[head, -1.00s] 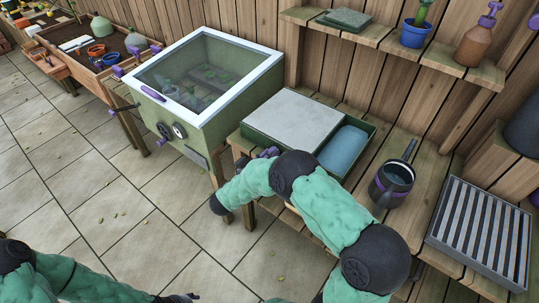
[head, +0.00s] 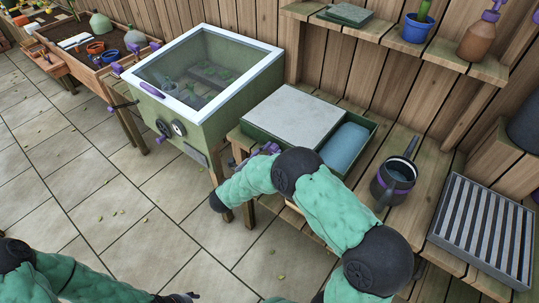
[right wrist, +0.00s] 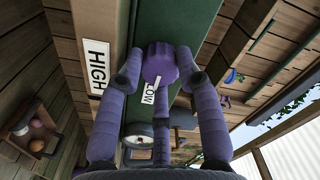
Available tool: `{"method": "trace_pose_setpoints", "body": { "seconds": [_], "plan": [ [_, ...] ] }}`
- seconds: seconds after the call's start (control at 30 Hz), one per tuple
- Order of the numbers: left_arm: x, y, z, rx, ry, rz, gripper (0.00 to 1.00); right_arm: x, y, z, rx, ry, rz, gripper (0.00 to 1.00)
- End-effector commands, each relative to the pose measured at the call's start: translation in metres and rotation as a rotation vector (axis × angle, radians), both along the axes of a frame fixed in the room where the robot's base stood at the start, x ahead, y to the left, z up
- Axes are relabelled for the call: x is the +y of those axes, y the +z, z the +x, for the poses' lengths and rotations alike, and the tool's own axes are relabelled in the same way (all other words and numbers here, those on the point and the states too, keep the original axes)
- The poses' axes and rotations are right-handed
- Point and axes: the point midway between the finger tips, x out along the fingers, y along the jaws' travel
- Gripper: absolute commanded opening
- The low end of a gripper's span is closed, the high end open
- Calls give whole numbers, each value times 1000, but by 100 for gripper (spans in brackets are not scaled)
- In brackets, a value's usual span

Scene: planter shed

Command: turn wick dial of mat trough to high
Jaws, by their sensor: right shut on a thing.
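The mat trough is a green tray (head: 373,132) on the bench, with a grey mat (head: 292,113) on its left part and blue water (head: 345,147) at its right. In the right wrist view its purple wick dial (right wrist: 160,66) shows, with a white pointer mark directed toward the LOW label (right wrist: 149,94). The HIGH label (right wrist: 96,66) is to the left. My right gripper (head: 267,149) is at the trough's front, shut on the dial, one finger on each side. My left gripper (head: 187,297) is low at the bottom edge, small and partly cut off.
A green glass-lidded box (head: 205,130) with knobs stands left of the trough. A dark can (head: 393,181) and a slatted tray (head: 482,232) stand to the right on the bench. A shelf (head: 460,60) with pots hangs above. The paved floor in front is clear.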

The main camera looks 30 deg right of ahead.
Motion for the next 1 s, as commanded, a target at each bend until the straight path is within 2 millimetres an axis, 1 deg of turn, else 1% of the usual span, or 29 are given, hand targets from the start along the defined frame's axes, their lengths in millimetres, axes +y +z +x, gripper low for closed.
{"method": "trace_pose_setpoints", "body": {
  "seconds": [0.03, 0.33, 1.0],
  "plan": [
    [0, -3, 0, 0, 0, 0, 53, -1, 5, 1, -57, -4, 11, 3],
    [0, -10, 0, 0, 0, 0, 53, -2, 5, 0, -317, -6, 120, 3],
    [0, -12, 0, 0, 0, 0, 53, -3, 2, -1, -896, -8, 361, 3]
  ]
}}
